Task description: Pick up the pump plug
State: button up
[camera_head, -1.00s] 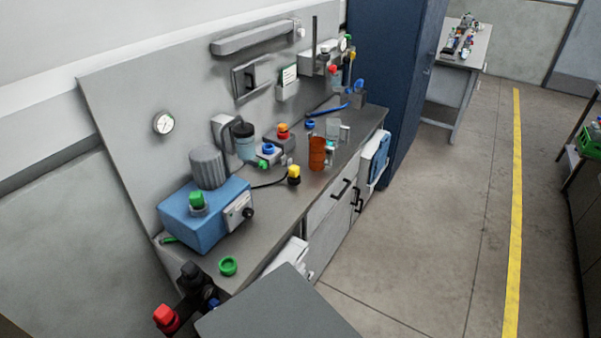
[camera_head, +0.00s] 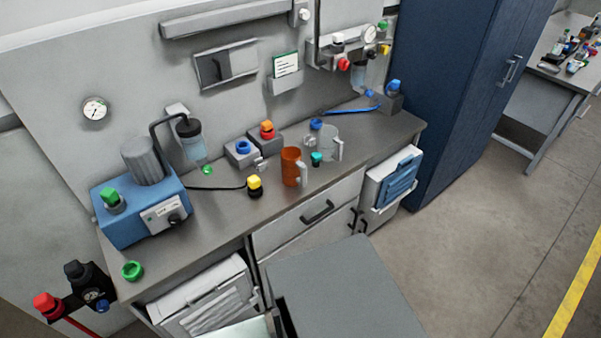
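The pump (camera_head: 138,205) is a blue box with a grey ribbed cylinder and a green knob on top, at the left of the bench. A thin black cable runs right from it along the bench top. At the cable's end stands a small black piece with a yellow top (camera_head: 254,186), which appears to be the pump plug. It looks upright on the bench, left of an orange mug. My gripper is not in view, and nothing is seen touching the plug.
Near the plug are the orange mug (camera_head: 292,167), a clear jug (camera_head: 329,143) and grey blocks with blue and red-orange tops (camera_head: 266,136). A green ring (camera_head: 132,271) lies near the front left edge. Bare bench lies before the plug. A blue cabinet (camera_head: 465,90) stands right.

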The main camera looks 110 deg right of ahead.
aim_at(254, 182)
jog(key=k, duration=1.05)
jog(key=z, duration=0.8)
jog(key=i, duration=0.5)
jog(key=u, duration=0.05)
